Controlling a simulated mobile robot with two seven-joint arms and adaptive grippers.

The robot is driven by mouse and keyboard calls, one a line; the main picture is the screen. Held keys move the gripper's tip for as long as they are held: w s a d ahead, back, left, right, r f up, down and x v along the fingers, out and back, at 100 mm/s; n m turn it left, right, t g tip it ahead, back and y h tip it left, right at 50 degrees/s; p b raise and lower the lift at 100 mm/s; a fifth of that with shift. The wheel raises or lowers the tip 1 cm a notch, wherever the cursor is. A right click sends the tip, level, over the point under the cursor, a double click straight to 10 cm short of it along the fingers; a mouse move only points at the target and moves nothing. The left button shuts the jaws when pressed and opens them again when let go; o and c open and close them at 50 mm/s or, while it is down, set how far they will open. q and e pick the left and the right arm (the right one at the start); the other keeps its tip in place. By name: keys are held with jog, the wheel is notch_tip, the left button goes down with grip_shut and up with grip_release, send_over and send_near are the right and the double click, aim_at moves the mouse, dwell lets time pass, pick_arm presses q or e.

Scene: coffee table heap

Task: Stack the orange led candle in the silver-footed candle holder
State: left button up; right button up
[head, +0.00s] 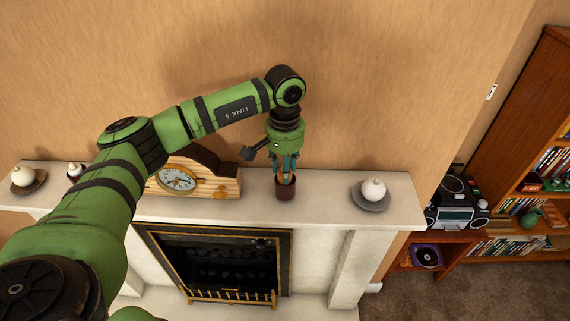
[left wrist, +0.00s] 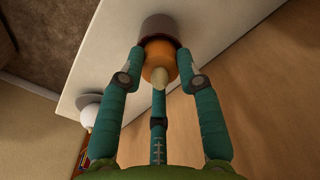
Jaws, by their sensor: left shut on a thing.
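The orange LED candle (left wrist: 158,62) shows between my left gripper's fingers, its pale flame tip facing the wrist camera. My left gripper (head: 286,178) points straight down over the mantel and is shut on the candle. The candle's lower end is inside a dark reddish-brown cup-shaped holder (head: 286,192), which also shows in the left wrist view (left wrist: 157,26). The fingertips are at the cup's rim. The cup stands upright on the mantel. I cannot make out a silver foot on it, as its base is too small or hidden. My right gripper is out of view.
The white mantel (head: 326,208) also bears a wooden clock (head: 222,184) left of the cup and a white round candle on a grey dish (head: 370,203) to its right. Another white round candle (head: 24,175) stands far left. The wall is close behind.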

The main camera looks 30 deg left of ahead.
pick_arm(q)
jog(key=shift+f, duration=0.55)
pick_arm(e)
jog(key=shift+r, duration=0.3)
pick_arm(q)
jog(key=shift+f, duration=0.1)
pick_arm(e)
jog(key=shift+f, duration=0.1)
pick_arm(q)
jog(key=shift+f+b, duration=0.2)
jog(key=shift+b, duration=0.2)
jog(key=shift+s+d+f+b, duration=0.1)
jog(key=shift+s+f+b, duration=0.25)
jog(key=shift+b, duration=0.05)
jog(key=o, duration=1.1)
jog(key=shift+o, duration=0.3)
jog(key=shift+w+f, duration=0.1)
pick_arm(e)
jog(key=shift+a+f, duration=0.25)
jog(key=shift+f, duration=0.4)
